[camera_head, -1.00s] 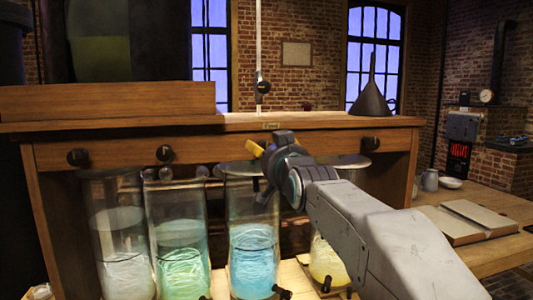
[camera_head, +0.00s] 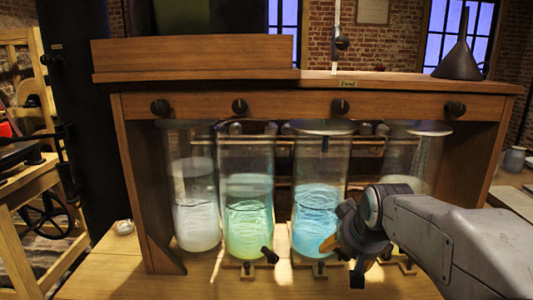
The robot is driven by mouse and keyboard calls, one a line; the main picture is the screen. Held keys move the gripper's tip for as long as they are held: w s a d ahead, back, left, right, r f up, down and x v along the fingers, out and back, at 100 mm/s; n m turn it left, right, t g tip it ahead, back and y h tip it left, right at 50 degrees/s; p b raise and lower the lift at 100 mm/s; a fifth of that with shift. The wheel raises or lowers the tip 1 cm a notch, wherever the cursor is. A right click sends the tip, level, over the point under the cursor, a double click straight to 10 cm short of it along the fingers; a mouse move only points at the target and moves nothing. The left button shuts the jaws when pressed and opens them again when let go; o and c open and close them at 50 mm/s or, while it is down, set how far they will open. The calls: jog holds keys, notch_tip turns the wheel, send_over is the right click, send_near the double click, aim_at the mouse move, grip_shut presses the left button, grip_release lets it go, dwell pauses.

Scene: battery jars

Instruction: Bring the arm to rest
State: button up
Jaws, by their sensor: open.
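My gripper (camera_head: 345,245) is at the lower right of the head view, at the end of my grey arm. It is low, in front of the blue jar and the rightmost jar, and it looks empty. Its fingers are dark with a bit of orange-yellow. The blue jar (camera_head: 317,180), the green jar (camera_head: 246,185) and the pale white jar (camera_head: 193,185) stand in a row under the wooden bench. The rightmost jar (camera_head: 412,155) is partly hidden behind my arm. I cannot tell whether the gripper touches the blue jar.
The wooden bench (camera_head: 300,105) has several dark knobs along its front. A dark funnel (camera_head: 459,55) stands on its top right. Small taps sit below the jars, such as one under the green jar (camera_head: 268,255). A wooden frame with a wheel (camera_head: 45,212) stands at far left.

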jog(key=s+f+g, duration=0.3)
jog(key=s+f, duration=0.3)
jog(key=s, duration=0.7)
jog(key=s+f+g, duration=0.3)
jog(key=s+f, duration=0.2)
jog(key=s, duration=0.8)
notch_tip(320, 180, up, 17)
jog(key=t+p, duration=0.2)
jog(key=p, duration=1.2)
dwell(0.4)
